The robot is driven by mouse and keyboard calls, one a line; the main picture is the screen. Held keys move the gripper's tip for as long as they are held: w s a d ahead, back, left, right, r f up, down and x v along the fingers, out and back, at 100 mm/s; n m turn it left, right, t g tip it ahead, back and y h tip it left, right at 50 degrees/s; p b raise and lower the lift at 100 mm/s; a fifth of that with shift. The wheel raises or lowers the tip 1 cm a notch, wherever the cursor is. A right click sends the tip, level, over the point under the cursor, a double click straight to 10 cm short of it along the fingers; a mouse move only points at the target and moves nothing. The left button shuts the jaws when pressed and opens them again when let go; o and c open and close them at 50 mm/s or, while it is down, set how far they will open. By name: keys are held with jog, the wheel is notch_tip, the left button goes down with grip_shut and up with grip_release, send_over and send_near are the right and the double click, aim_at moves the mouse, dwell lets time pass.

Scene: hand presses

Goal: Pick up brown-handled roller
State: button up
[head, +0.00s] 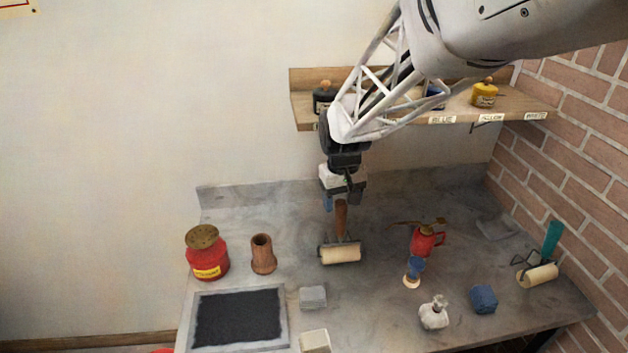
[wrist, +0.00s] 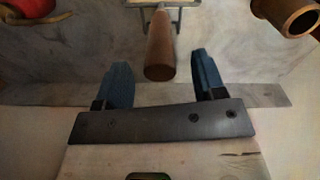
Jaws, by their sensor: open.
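The brown-handled roller (head: 340,254) stands on the grey table below my gripper (head: 338,203), its pale cylinder at the bottom and its brown handle (head: 341,220) pointing up. In the wrist view the handle (wrist: 161,42) shows end-on, with its near end about level with the tips of the blue fingers. My gripper (wrist: 158,62) is open, with one finger on each side of the handle and a visible gap to both. Part of the roller's frame is cut off at the top of the wrist view.
A red can (head: 207,255) and a brown wooden pot (head: 263,254) stand left of the roller. A black ink slab (head: 238,318) lies in front. A red oil can (head: 425,241), a blue-topped stamp (head: 414,272) and a green-handled roller (head: 539,273) stand right. A shelf (head: 535,106) is behind.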

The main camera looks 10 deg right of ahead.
aim_at(341, 213)
jog(key=shift+d+f, duration=0.1)
jog(key=shift+f, duration=2.1)
jog(key=c, duration=0.9)
jog(key=shift+r, duration=0.15)
jog(key=shift+c, duration=0.3)
jog(key=shift+r, duration=0.5)
jog(key=shift+s+r, duration=0.2)
jog(key=shift+r, duration=0.4)
jog(key=shift+s+r, duration=0.2)
jog(key=shift+r, duration=0.4)
jog(key=s+r, duration=0.1)
jog(key=s, duration=1.4)
jog(key=shift+d+r, duration=0.15)
jog(key=shift+d, duration=0.1)
jog(key=shift+s, duration=0.15)
